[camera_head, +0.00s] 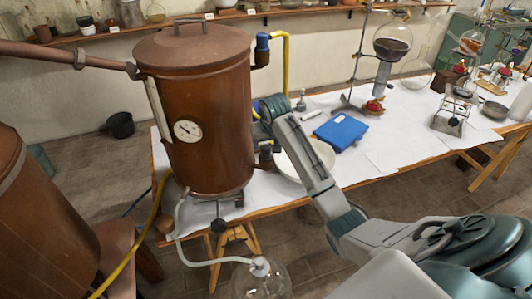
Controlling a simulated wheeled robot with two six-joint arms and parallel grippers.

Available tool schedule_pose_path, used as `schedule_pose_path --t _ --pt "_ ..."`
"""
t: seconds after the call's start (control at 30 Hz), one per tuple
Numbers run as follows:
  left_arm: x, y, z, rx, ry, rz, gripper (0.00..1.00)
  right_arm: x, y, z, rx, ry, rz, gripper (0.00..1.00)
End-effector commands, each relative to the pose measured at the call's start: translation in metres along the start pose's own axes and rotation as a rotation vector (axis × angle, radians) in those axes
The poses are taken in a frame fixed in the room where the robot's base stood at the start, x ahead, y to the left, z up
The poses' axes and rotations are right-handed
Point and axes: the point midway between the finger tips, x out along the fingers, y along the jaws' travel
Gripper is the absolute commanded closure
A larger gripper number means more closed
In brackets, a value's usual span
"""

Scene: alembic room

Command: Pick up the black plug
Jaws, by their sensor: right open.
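I cannot make out the black plug for certain. A small black knob-like piece (219,225) shows under the copper boiler (205,110), but I cannot tell whether it is the plug. My right arm reaches in from the lower right, and its gripper end (271,108) is close to the boiler's right side, above the white table. The fingers are mostly hidden by the wrist, and nothing is visibly held. Whether it touches the boiler or its pipes cannot be told. My left gripper is out of view.
A white bowl (291,163) is partly behind my right arm. A blue book-like object (341,132) lies on the white-covered table (395,148). A stand holds a flask (392,40). A yellow hose (287,65) runs beside the boiler. A glass vessel (262,283) is below.

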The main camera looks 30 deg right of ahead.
Motion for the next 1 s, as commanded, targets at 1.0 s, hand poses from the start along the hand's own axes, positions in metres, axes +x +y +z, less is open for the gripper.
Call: schedule_pose_path --t 1.0 --pt "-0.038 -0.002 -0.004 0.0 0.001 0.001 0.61 0.072 0.005 -0.003 -0.002 0.002 0.0 0.51"
